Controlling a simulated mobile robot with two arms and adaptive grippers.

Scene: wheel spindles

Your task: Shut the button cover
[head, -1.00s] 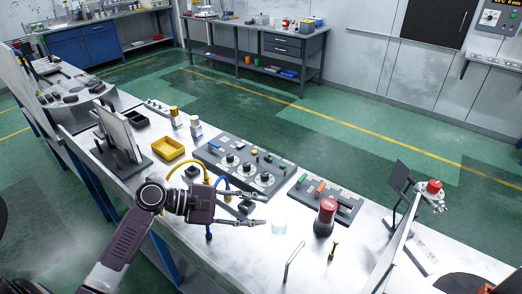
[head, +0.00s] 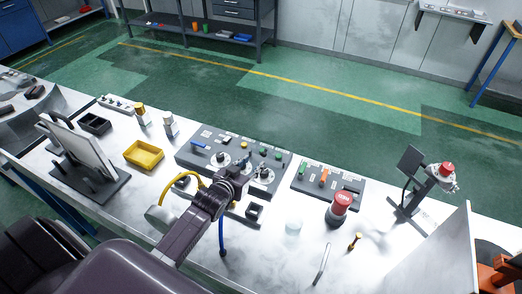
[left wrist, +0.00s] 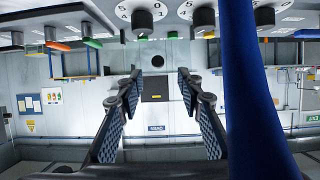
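A large red button (head: 341,203) on a dark round base stands on the metal bench, at the front edge of the small switch panel. A faint clear cup-like piece (head: 293,227) is on the bench to its left; I cannot tell whether it is the button cover. Another red button (head: 446,169) sits on a metal stand at the right. My left gripper (head: 242,172) is above the large dial panel (head: 205,158), left of the red button and apart from it. In the left wrist view its fingers (left wrist: 157,90) are spread with nothing between them.
A yellow tray (head: 144,155), a tilted screen (head: 85,150) and small bottles (head: 168,122) stand at the left. A thin bent rod (head: 322,264) and a brass piece (head: 354,242) are at the front. A pale upright panel (head: 440,255) bounds the right side.

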